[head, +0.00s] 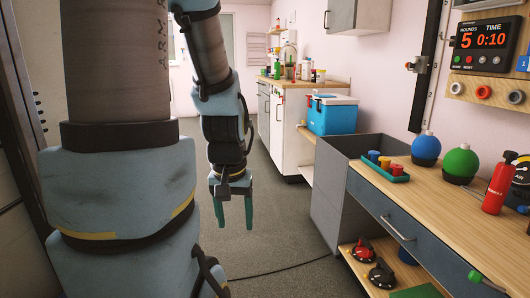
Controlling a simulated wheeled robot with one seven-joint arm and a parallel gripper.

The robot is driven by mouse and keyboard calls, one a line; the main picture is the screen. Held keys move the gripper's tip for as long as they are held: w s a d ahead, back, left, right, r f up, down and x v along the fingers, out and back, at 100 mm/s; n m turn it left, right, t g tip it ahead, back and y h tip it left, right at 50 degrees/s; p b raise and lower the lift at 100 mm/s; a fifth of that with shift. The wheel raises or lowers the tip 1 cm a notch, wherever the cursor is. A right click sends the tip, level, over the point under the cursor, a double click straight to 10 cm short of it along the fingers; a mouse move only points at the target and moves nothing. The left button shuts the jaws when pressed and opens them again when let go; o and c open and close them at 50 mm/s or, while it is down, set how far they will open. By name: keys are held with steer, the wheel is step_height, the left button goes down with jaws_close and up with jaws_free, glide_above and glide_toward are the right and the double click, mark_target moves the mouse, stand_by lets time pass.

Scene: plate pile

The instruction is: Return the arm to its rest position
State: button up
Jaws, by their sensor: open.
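My gripper (234,214) hangs from my arm near the middle of the head view, with its two green fingers pointing down. The fingers stand apart with nothing between them. It is over the open grey floor, left of the grey and wooden workbench and touching nothing that I can see. My large upper arm fills the left part of the view and hides what is behind it. No plates are in view.
A wooden-topped workbench (445,205) at right holds a green tray (385,172), a blue ball (426,147), a green ball (461,163) and a red extinguisher-like bottle (499,187). A blue cooler (332,116) stands farther back. A cable (290,270) lies on the floor. The aisle floor (285,215) is otherwise clear.

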step_height(320, 180, up, 19)
steer(key=p, duration=1.6)
steer(key=shift+f, duration=0.1)
